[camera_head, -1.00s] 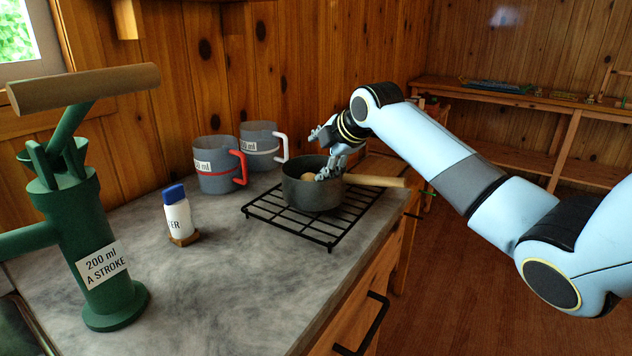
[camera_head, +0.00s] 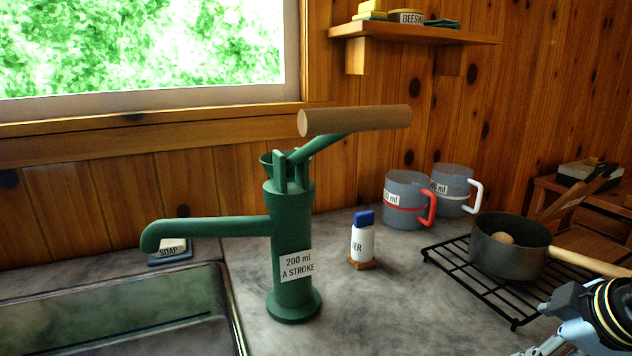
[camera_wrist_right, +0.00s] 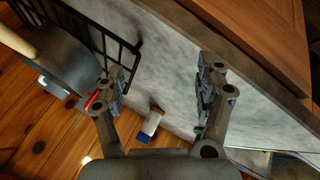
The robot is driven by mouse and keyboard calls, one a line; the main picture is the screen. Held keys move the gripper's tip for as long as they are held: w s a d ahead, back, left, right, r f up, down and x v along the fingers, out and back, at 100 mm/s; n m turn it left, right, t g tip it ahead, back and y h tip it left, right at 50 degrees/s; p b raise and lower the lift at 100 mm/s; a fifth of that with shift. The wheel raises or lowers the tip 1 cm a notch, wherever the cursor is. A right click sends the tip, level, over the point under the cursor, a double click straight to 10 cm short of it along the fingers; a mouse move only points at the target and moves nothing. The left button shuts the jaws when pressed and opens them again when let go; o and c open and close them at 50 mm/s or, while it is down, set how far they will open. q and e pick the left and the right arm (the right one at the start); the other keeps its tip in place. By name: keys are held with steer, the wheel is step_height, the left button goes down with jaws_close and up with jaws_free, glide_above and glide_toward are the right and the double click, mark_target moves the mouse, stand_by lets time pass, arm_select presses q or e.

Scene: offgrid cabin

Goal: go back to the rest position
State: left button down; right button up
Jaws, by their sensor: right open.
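My right gripper (camera_head: 548,342) is at the lower right corner of the head view, partly cut off, in front of the dark pot and its rack. In the right wrist view the gripper (camera_wrist_right: 160,82) has its fingers spread wide with nothing between them. The dark pot (camera_head: 506,258) stands upright on the black wire rack (camera_head: 470,285), with a round tan thing (camera_head: 503,238) inside. The pot (camera_wrist_right: 62,62) also shows at the upper left of the right wrist view, apart from the fingers. My left gripper is not in view.
A green hand pump (camera_head: 291,250) stands beside the sink (camera_head: 232,310). A white bottle with a blue cap (camera_head: 362,245), a red-handled mug (camera_head: 404,205) and a white-handled mug (camera_head: 450,185) stand on the grey counter. The counter's front middle (camera_head: 400,320) is clear.

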steer(key=s+a+f+m+g, duration=0.15)
steer(key=s+m, duration=0.35)
steer(key=s, duration=0.5)
steer(key=s+a+f+m+g, duration=0.1)
steer(key=s+a+m+g, duration=0.2)
steer(key=s, duration=0.7)
step_height(320, 180, down, 32)
steer(key=s+d+r+m+b, duration=0.1)
steer(key=s+d+m+b, duration=0.1)
steer(key=s+d+b, duration=0.15)
steer(key=s+f+g+b, duration=0.1)
steer(key=s+f+b, duration=0.1)
steer(key=s+f, duration=1.4)
steer(key=shift+s+f, duration=0.4)
steer(key=shift+f, duration=0.15)
steer(key=shift+g+b, duration=0.25)
steer(key=shift+b, duration=0.05)
